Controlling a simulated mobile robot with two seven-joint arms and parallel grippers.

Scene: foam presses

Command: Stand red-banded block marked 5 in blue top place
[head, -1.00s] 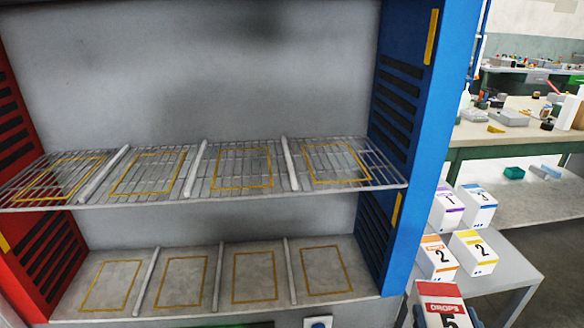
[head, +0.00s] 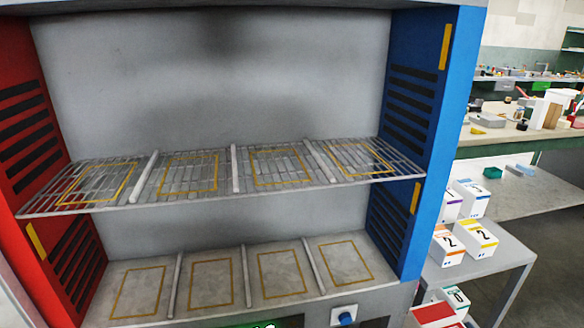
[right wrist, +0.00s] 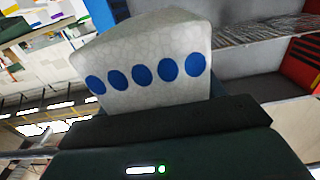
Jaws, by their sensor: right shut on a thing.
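The red-banded block (head: 436,316) shows at the bottom edge of the head view, cut off by the frame; its number is not in view now. In the right wrist view a white block (right wrist: 150,50) with a row of blue dots sits in my right gripper (right wrist: 160,122), which is shut on it. The upper wire shelf (head: 225,200) has several yellow-outlined places split by rods. Its rightmost place (head: 360,160), beside the blue side wall (head: 440,130), is empty. My left gripper is not in view.
The lower shelf (head: 230,310) also has empty outlined places. A red side wall (head: 30,110) closes the left. Right of the press, a grey side table (head: 500,255) holds several white blocks, with another block (head: 457,298) near the bottom edge. A workbench stands behind.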

